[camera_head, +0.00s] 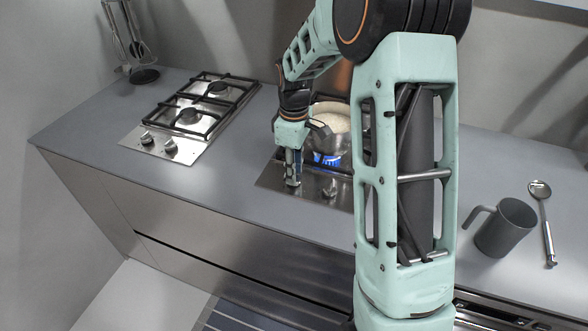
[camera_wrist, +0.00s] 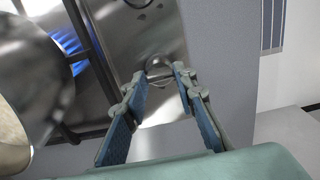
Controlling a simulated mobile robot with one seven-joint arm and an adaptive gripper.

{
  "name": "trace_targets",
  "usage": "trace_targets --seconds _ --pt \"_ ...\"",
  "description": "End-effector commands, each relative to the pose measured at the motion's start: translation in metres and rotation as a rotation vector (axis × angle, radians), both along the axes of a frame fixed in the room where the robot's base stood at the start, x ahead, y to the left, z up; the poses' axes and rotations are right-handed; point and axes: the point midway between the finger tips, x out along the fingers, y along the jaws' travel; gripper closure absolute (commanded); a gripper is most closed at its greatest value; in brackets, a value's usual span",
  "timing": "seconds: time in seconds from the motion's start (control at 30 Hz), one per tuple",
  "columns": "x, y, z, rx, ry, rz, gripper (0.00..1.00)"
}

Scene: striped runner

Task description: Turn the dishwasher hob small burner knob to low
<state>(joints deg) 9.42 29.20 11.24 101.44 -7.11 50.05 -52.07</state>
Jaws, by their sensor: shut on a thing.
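My gripper (camera_head: 292,165) points down at the front left of the right-hand hob (camera_head: 268,180). In the wrist view its two fingers (camera_wrist: 164,76) are shut on a round metal knob (camera_wrist: 157,62), with one finger on each side. The knob's pointer and setting cannot be read. A second knob (camera_head: 330,191) of this hob stands to the right, and it also shows in the wrist view (camera_wrist: 138,3). A blue flame (camera_head: 326,159) burns under a pot (camera_head: 328,120) on this hob. My arm hides part of the hob.
Another hob (camera_head: 178,150) with two burners and two knobs is on the counter at left, with no flame seen. Utensils (camera_head: 135,50) hang at the back left. The counter between the hobs is clear.

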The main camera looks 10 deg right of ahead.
Motion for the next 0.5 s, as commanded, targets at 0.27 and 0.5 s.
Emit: trace_targets --seconds 0.27,0.5 --pt "0.0004 -0.0003 0.0004 -0.001 -0.002 0.003 0.99" --pt "0.0003 -0.0001 0.0002 -0.001 -0.001 0.002 0.56"
